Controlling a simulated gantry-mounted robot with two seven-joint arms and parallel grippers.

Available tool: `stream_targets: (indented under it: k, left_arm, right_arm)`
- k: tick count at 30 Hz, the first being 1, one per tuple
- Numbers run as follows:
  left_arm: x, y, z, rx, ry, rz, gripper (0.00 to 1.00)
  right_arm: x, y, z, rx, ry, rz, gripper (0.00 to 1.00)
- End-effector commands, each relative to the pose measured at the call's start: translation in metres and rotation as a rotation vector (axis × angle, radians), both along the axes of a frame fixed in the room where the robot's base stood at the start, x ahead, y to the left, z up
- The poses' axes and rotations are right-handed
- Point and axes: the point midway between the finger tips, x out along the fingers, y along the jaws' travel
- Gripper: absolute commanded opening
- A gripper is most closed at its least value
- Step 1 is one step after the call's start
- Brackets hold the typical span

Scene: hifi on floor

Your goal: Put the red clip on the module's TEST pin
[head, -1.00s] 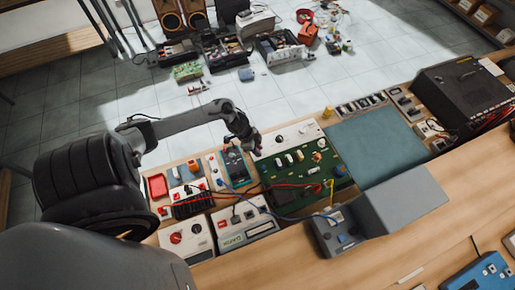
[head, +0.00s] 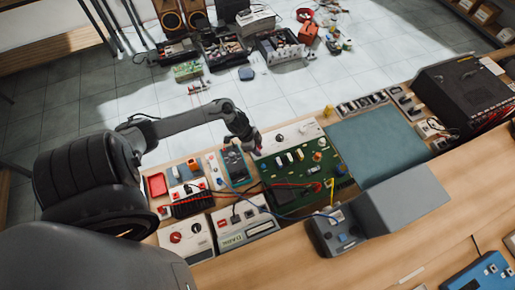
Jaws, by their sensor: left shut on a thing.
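My left arm comes in from the left, and its gripper (head: 254,146) is at the upper left edge of a green circuit board (head: 335,172), beside its white top strip. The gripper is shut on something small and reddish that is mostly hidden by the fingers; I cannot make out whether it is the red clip. Red wires run across the lower left of the board. The board carries several white and dark parts. I cannot pick out the TEST pin at this size. My right gripper is not in view.
A handheld meter (head: 235,165) lies left of the board. A red tray (head: 157,185), white boxes (head: 242,224) and a grey sloped box (head: 402,203) surround it. A grey-green mat (head: 375,147) is bare. A black case (head: 462,95) stands at the right.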

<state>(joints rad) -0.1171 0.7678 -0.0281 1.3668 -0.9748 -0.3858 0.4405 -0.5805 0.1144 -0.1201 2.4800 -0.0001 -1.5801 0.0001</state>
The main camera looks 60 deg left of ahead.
Motion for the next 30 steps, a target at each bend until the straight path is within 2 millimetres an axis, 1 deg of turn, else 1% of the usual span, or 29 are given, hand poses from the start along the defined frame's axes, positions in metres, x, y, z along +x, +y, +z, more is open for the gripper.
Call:
stream_targets:
  k: [21,28,29,30]
  left_arm:
    - [0.0002,-0.0001,-0.0090,0.000,0.000,0.000,0.03]
    - [0.0001,-0.0002,-0.0084,0.000,0.000,0.000,0.03]
    - [0.0002,-0.0001,-0.0083,0.000,0.000,0.000,0.27]
    - [0.0002,-0.0001,-0.0083,0.000,0.000,0.000,0.33]
  right_arm:
    - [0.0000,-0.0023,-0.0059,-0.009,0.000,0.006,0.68]
    - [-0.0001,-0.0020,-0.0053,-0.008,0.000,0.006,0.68]
    - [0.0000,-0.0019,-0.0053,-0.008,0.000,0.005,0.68]
    - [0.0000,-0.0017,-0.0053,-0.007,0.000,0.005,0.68]
